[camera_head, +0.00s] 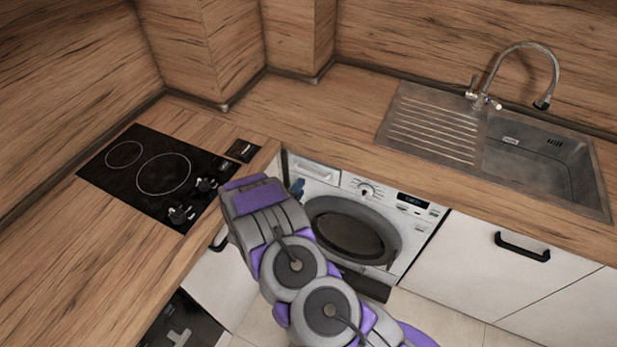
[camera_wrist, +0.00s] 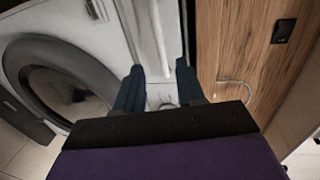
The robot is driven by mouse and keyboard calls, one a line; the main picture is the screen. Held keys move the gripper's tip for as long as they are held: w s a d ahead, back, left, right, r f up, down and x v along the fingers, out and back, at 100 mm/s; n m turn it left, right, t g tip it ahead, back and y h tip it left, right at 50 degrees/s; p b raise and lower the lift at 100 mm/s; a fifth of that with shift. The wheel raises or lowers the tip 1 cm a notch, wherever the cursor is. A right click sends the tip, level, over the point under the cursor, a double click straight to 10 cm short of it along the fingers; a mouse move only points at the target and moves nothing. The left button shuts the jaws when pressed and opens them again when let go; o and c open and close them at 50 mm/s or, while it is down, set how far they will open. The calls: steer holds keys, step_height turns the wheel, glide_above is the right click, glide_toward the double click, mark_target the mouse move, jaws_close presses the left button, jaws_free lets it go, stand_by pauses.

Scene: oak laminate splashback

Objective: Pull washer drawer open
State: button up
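The white washer (camera_head: 360,215) with its round dark door stands under the counter. Its drawer (camera_head: 314,169) is a pale panel at the upper left of the front, and it looks flush with the front. In the wrist view the drawer front (camera_wrist: 150,38) runs up the picture beyond the fingers. My gripper (camera_wrist: 160,68) has its two dark blue fingers apart, with nothing seen held between them. In the head view a blue fingertip (camera_head: 297,187) shows just below and left of the drawer; my arm hides the rest. I cannot tell whether the fingers touch the washer.
A wooden counter (camera_head: 290,105) runs above the washer, with a black cooktop (camera_head: 155,175) at left and a steel sink (camera_head: 535,160) at right. A white cabinet (camera_head: 480,265) with a black handle adjoins the washer. A wooden panel (camera_wrist: 235,60) is close beside the right finger.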

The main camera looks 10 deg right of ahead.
mark_target(309, 176)
steer(key=x, duration=0.8)
steer(key=shift+w+d+f+b, duration=0.1)
steer(key=shift+w+b, duration=0.15)
steer(key=shift+b, duration=0.15)
steer(key=shift+c, duration=0.2)
jaws_close()
steer(key=shift+s, duration=0.1)
